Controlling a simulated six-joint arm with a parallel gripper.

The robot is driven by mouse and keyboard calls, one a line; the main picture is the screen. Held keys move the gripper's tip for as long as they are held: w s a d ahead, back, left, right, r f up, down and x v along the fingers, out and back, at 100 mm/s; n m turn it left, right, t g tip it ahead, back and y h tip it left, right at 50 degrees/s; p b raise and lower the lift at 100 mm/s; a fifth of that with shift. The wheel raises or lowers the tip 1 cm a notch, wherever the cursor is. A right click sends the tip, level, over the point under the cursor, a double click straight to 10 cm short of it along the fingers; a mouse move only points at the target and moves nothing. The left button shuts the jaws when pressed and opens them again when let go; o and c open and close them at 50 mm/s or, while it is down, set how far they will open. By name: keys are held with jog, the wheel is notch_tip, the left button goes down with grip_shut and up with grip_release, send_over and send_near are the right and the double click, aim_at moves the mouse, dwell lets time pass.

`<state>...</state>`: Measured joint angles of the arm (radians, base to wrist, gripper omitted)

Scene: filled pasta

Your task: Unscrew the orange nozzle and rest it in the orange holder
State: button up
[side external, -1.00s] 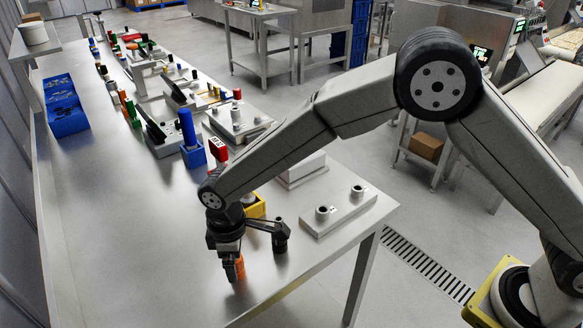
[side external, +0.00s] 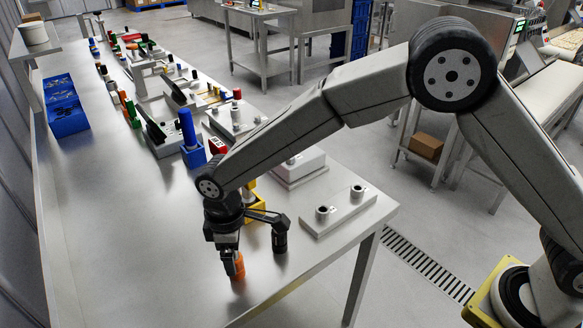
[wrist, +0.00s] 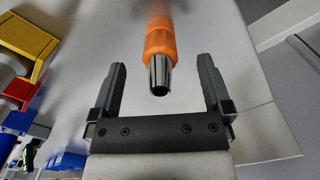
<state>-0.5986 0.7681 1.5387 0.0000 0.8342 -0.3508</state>
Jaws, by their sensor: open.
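The orange nozzle (wrist: 158,45) with a shiny metal tip (wrist: 159,78) lies between the two spread fingers of my gripper (wrist: 161,72) in the wrist view. Gaps show on both sides of it, so the fingers do not touch it there. Its far end is blurred at the top edge. In the side view the orange nozzle (side external: 238,266) shows low at the front of the table, and my gripper (side external: 230,262) partly hides it. I cannot make out the orange holder for certain.
A yellow holder (wrist: 18,35) stands nearby, with red and blue pieces beyond it. Several coloured pieces line the table's back. The table's left front (side external: 120,230) is clear.

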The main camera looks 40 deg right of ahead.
jog(key=shift+r, duration=2.35)
jog(key=shift+r, duration=0.15)
notch_tip(320, 180, up, 8)
jog(key=shift+f, duration=0.25)
jog(key=shift+d, duration=0.1)
jog(key=s+d+f+m+t, duration=0.1)
jog(key=s+d+f+m, duration=0.15)
jog(key=d, duration=0.55)
jog(key=s+d+f+m, duration=0.1)
jog(key=d+m, duration=0.2)
jog(key=d, duration=0.6)
jog(key=s+d+f+m+t, duration=0.1)
jog(key=s+d+f+m, duration=0.3)
jog(key=s+d, duration=0.7)
jog(key=shift+d+m+t, duration=0.3)
jog(key=shift+d+m, duration=0.1)
jog(key=shift+m, duration=0.25)
